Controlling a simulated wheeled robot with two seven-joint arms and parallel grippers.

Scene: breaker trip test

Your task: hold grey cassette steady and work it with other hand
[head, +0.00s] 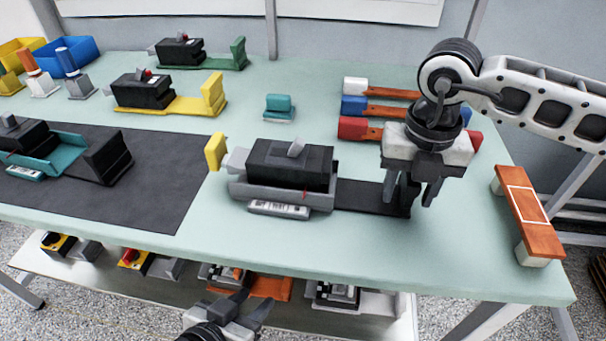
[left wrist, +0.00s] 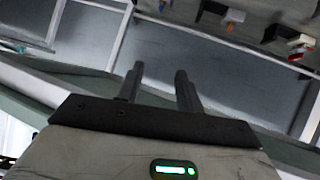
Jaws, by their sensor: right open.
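The grey cassette (head: 325,201) lies on the pale green table, right of centre. It is a grey tray holding a black block (head: 262,160) with a light grey lever on top and a small red mark on its front. A label plate is at its front and a yellow tab (head: 215,151) at its left end. A flat dark strip (head: 360,196) extends to its right. My right gripper (head: 411,203) is open, pointing down at the right end of this strip; contact cannot be told. My left gripper (head: 250,304) is open and empty, low in front of the table; its fingers also show apart in the left wrist view (left wrist: 158,88).
Yellow (head: 182,105), green (head: 225,58) and teal (head: 65,148) cassettes stand further left. A teal block (head: 280,106) and several colour-ended bars (head: 362,107) lie behind. An orange-topped bridge (head: 529,213) stands at the right edge. A lower shelf (head: 190,288) holds several devices.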

